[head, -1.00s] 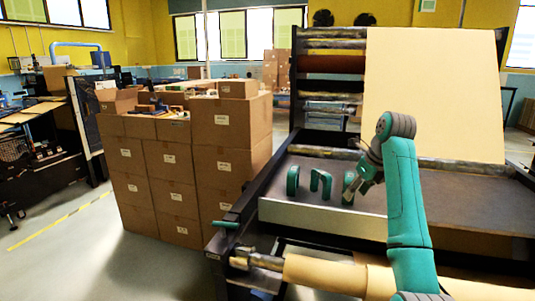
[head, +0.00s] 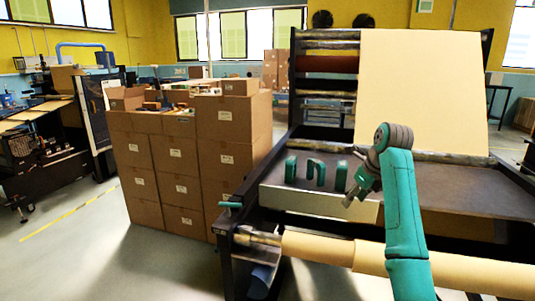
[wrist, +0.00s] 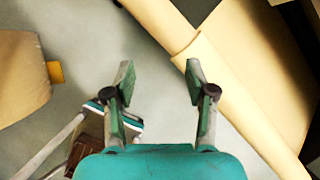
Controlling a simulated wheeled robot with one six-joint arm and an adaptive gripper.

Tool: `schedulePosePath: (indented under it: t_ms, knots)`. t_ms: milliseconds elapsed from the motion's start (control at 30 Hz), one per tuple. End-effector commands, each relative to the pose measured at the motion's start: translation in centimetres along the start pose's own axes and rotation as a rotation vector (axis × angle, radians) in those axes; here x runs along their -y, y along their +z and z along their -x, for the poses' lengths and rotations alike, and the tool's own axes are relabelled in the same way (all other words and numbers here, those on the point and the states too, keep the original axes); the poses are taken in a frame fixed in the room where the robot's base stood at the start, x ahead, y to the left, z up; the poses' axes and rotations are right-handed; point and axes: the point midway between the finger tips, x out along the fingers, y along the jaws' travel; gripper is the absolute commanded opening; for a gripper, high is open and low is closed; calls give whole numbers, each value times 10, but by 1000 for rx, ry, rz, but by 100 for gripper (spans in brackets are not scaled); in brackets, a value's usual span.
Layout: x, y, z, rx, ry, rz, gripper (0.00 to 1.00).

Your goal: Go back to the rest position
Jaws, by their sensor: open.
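My gripper (head: 347,202) is at the end of my teal arm, in front of the machine's grey tray in the head view. In the wrist view its two fingers (wrist: 160,80) are spread apart with nothing between them. The kraft roll (head: 318,248) lies across the machine's front, below and nearer than the tray. In the wrist view a tan roll (wrist: 225,95) runs diagonally past the right finger, apart from it as far as I can tell. My arm hides part of the roll in the head view.
Several teal upright pieces (head: 290,169) stand on the tray (head: 460,195), left of my gripper. A large paper sheet (head: 420,90) hangs behind. A crank handle (head: 230,205) juts from the machine's left side. Stacked cartons (head: 222,160) stand to the left. Floor (head: 75,245) is clear at front left.

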Motion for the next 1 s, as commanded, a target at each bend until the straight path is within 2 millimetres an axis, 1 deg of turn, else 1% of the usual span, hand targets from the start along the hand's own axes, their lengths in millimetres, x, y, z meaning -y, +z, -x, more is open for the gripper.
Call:
schedulePosePath:
  t_ms: [267, 367, 467, 567, 600, 700, 767, 800, 867, 900, 967, 1000]
  knots:
    - [-4, -16, -44, 24, -18, 78, 56]
    - [-8, -25, -64, 36, -29, 119, 56]
    - [-12, -37, -90, 49, -43, 170, 56]
    - [-19, -55, -123, 65, -64, 239, 56]
    - [-22, -64, -138, 72, -74, 272, 56]
    - [-33, -88, -173, 91, -106, 360, 56]
    - [-40, -102, -192, 101, -126, 414, 56]
    - [-45, -113, -205, 107, -140, 450, 56]
    - [-53, -129, -222, 114, -161, 504, 56]
    - [-59, -140, -233, 118, -175, 540, 56]
    - [-68, -156, -248, 124, -199, 594, 56]
    - [-74, -168, -258, 127, -214, 631, 56]
